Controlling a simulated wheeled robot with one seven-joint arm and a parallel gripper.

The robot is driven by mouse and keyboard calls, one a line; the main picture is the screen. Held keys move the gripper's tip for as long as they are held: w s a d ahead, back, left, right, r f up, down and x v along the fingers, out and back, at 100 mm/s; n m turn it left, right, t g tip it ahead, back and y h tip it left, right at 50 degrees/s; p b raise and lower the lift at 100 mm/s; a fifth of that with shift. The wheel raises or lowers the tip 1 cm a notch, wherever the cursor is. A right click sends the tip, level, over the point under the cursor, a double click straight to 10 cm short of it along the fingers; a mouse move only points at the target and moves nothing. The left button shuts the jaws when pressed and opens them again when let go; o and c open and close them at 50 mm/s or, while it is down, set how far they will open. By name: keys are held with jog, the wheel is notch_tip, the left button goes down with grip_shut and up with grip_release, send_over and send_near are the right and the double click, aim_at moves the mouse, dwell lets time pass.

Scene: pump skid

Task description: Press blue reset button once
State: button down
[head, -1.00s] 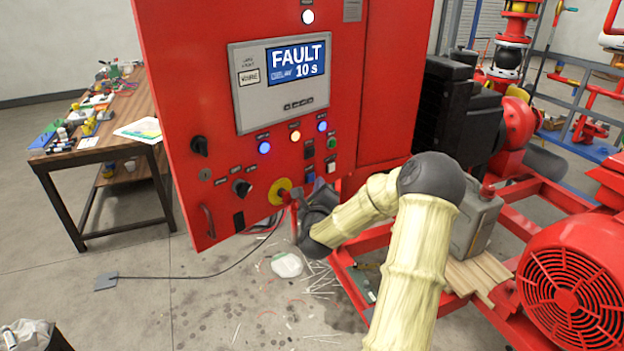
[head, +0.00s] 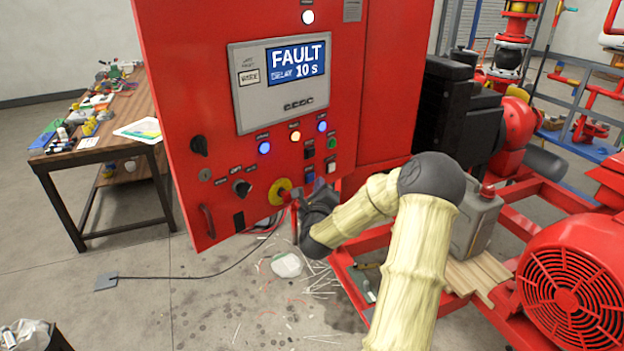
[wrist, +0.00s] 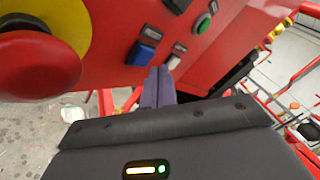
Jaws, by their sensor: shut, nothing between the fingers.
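The blue reset button (wrist: 145,53) is a square push button on the red panel, centre left in the wrist view. In the head view it is a small blue patch (head: 309,178) low on the panel, close to my gripper. My gripper (wrist: 159,74) is shut and empty, its two dark fingers together. In the wrist view the fingertips appear just below and right of the blue button, near the white button (wrist: 174,61). I cannot tell whether they touch the panel. In the head view my gripper (head: 318,190) is dark and partly hides the panel's lower right corner.
A red emergency stop on a yellow collar (wrist: 38,64) stands out left of my fingers. A green round button (wrist: 203,23) and a black switch (wrist: 175,5) sit above. The display (head: 296,62) reads FAULT and 10 s. Red skid rails (head: 385,245) lie below right.

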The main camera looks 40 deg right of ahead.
jog(key=shift+w, duration=0.1)
dwell(0.5)
jog(key=shift+w, duration=0.3)
jog(key=shift+w+a+b, duration=0.1)
jog(key=shift+w+b, duration=0.2)
jog(key=shift+w, duration=0.15)
dwell(0.8)
jog(key=shift+s, duration=0.85)
jog(key=s, duration=0.3)
jog(key=s+b, duration=0.1)
jog(key=s, duration=0.1)
jog(key=shift+d, duration=0.4)
dwell(0.8)
